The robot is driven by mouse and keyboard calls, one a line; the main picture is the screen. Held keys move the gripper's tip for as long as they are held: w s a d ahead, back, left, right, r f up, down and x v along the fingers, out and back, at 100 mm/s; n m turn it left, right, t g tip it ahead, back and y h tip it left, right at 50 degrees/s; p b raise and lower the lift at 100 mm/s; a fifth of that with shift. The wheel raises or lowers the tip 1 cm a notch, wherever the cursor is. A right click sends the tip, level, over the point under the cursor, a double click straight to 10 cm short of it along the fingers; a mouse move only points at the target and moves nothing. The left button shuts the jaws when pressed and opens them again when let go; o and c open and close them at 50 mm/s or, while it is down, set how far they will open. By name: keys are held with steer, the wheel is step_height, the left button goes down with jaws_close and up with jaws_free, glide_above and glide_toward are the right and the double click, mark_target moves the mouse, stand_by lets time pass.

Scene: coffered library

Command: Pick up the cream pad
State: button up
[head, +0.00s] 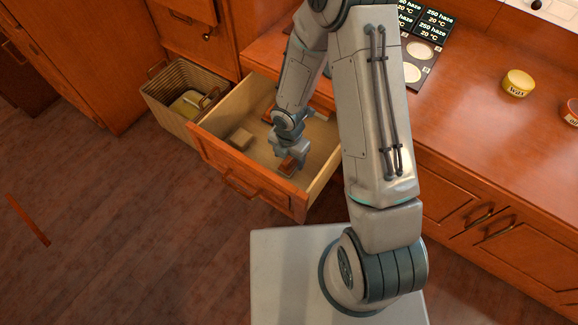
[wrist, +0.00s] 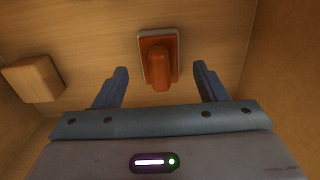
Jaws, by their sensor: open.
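My gripper (wrist: 161,70) is open and empty inside the pulled-out drawer, and also shows in the head view (head: 290,155). In the wrist view, a pad with a thin pale cream edge (wrist: 142,38) and a red-brown wooden top and grip (wrist: 158,62) lies on the drawer floor. It lies ahead of my gripper, lined up with the gap between the fingers, with no visible contact. In the head view it shows as a reddish piece (head: 287,167) at my fingertips, partly hidden by my gripper.
A plain tan block (wrist: 32,79) lies left of the pad, and also shows in the head view (head: 240,138). The drawer's front (head: 250,180) and side walls surround my gripper. A wicker basket (head: 165,98) stands left of the drawer. A yellow wax tin (head: 518,83) stands on the counter.

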mark_target(289, 159)
step_height(289, 159, down, 2)
steer(key=shift+f+b, duration=0.1)
steer(key=shift+b, duration=0.2)
steer(key=c, duration=1.1)
step_height(289, 159, up, 10)
steer(key=p, duration=0.5)
steer(key=shift+p, duration=0.3)
